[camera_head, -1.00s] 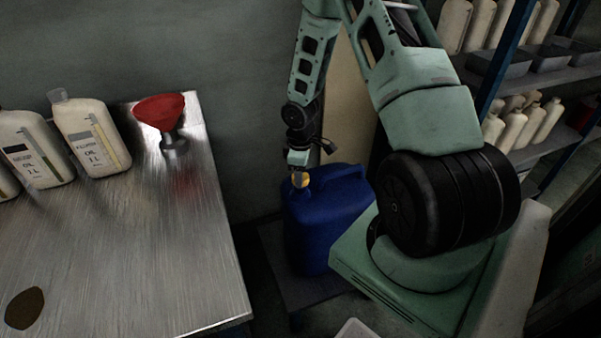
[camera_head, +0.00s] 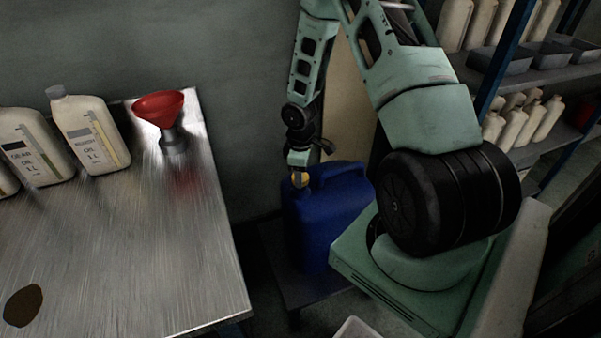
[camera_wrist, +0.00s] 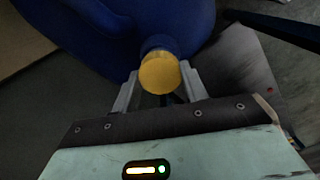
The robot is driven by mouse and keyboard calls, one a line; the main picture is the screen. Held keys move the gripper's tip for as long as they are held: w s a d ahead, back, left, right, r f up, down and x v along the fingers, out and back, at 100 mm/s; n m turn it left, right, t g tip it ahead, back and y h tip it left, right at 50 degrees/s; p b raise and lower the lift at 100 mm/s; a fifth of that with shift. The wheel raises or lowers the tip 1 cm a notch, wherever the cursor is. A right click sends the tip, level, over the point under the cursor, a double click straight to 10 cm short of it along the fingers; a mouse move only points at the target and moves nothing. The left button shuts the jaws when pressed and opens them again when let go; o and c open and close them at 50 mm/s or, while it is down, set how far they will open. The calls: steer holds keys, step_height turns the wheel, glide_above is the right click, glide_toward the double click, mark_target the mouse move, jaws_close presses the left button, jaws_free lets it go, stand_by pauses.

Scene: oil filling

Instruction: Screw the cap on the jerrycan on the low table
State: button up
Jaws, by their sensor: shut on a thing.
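The blue jerrycan (camera_head: 330,220) stands upright on the low table (camera_head: 305,288); its blue body also fills the top of the wrist view (camera_wrist: 110,50). The yellow cap (camera_wrist: 160,74) sits at the jerrycan's neck, between my fingers. It shows small in the head view (camera_head: 300,180). My gripper (camera_wrist: 160,85) is shut on the cap, one finger on each side. My gripper reaches down to the neck from above in the head view (camera_head: 300,172). The threads are hidden, so I cannot tell how far the cap is screwed.
A metal workbench (camera_head: 130,260) on the left bears oil bottles (camera_head: 92,135), a red funnel (camera_head: 160,106) and a dark oil stain (camera_head: 23,306). A shelf rack (camera_head: 530,75) with bottles and trays stands at the right. A white bin edge (camera_head: 357,330) shows at the bottom.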

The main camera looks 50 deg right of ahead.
steer(key=shift+f+b, duration=0.4)
steer(key=shift+f, duration=0.35)
stand_by(0.4)
steer(key=o, duration=1)
step_height(320, 180, up, 18)
steer(key=p, duration=0.2)
steer(key=shift+f+p, duration=0.25)
steer(key=shift+p, duration=0.05)
